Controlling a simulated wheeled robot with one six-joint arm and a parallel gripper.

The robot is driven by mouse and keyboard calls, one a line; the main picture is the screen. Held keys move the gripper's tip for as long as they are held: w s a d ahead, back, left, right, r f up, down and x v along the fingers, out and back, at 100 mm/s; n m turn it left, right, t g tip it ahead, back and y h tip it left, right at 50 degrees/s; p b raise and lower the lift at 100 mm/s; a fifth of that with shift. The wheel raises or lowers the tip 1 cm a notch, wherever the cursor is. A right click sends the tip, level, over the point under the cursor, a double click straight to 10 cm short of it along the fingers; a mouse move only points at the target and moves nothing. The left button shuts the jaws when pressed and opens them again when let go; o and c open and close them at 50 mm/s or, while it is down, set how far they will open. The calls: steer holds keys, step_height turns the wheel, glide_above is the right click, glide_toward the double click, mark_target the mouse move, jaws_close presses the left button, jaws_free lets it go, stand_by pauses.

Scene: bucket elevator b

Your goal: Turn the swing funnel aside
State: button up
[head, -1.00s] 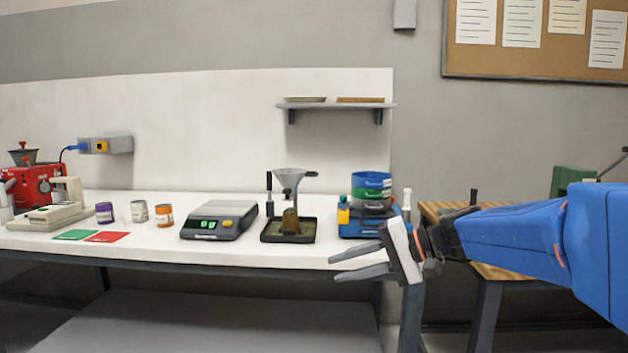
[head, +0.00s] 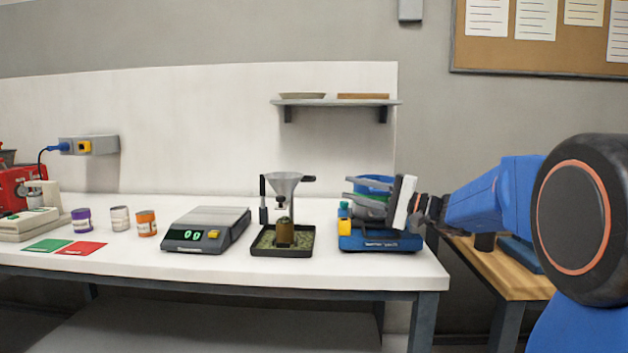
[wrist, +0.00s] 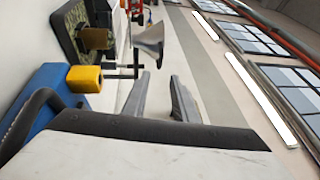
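The swing funnel (head: 284,187) is a grey cone with a dark handle sticking out to the right. It hangs beside a dark post (head: 263,200), above a brass cup (head: 285,233) in a black tray (head: 281,252) with green grains. In the wrist view the funnel (wrist: 150,42) shows just beyond the fingertips, apart from them. My gripper (head: 347,188) is open and empty. It is right of the funnel, pointing left, in front of the sieve stack. Its two fingers show spread in the wrist view (wrist: 160,76).
A blue sieve shaker (head: 380,238) with a yellow part stands right of the tray, partly hidden by my gripper. A scale (head: 207,230) stands left of the tray. A shelf (head: 335,102) hangs above. The bench front between tray and shaker is clear.

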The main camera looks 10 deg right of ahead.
mark_target(314, 177)
steer(key=x, duration=1.2)
steer(key=shift+w+a, duration=0.1)
steer(key=shift+a, duration=0.05)
steer(key=shift+c, duration=0.6)
jaws_close()
